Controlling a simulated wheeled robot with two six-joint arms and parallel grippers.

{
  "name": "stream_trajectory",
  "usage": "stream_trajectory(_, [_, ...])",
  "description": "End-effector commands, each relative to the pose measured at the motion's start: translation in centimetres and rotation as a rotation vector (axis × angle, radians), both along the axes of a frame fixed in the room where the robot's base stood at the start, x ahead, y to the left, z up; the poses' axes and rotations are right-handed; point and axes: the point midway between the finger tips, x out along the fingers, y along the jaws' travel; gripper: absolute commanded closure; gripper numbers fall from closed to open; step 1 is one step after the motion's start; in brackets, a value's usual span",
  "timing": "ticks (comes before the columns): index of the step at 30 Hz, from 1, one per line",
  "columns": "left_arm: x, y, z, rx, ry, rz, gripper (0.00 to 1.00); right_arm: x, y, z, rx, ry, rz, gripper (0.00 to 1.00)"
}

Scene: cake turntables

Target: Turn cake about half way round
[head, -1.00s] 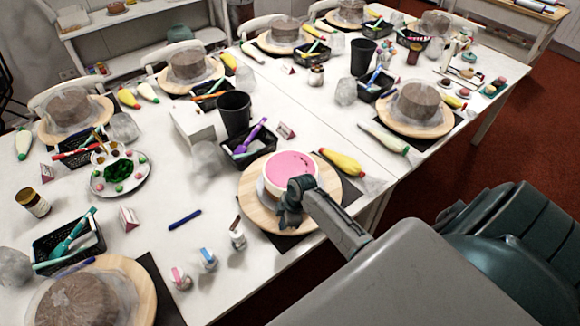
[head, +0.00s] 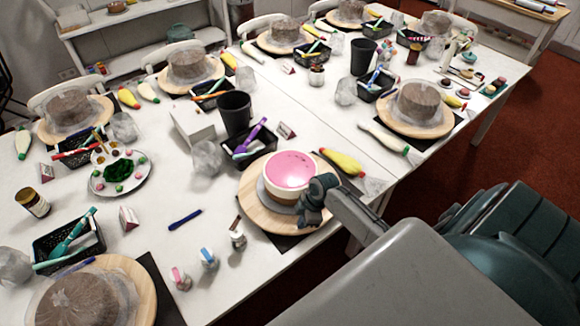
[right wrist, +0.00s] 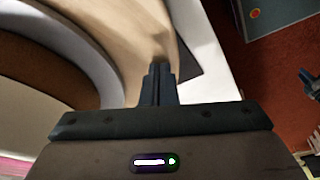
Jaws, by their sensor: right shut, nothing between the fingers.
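The cake (head: 288,172) has a pink top and a white and brown side. It stands on a round wooden turntable (head: 252,208) near the table's front edge. My right gripper (head: 308,218) is at the front right of the cake, over the turntable's rim. In the right wrist view the closed fingers (right wrist: 159,80) point down at the wooden board (right wrist: 135,25), with nothing between them. The brown and white cake side (right wrist: 60,60) is to their left, with a gap between. My left gripper is not in view.
A yellow piping bag (head: 343,162) lies right of the turntable. A black basket (head: 262,150) and a black cup (head: 235,112) stand behind it. Small bottles (head: 208,258) stand to the front left. Other wrapped cakes stand around the table.

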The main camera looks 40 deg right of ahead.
Motion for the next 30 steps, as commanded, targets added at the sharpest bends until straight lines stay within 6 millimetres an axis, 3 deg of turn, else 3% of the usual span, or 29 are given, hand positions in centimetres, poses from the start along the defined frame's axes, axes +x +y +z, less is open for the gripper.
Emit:
stream_trajectory(15, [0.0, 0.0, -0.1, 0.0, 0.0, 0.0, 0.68, -1.3, -5.7, -0.1, -0.002, 0.001, -0.001, 1.0])
stream_trajectory(30, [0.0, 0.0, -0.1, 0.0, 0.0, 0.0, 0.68, -1.3, -6.1, 0.7, -0.001, -0.001, 0.001, 1.0])
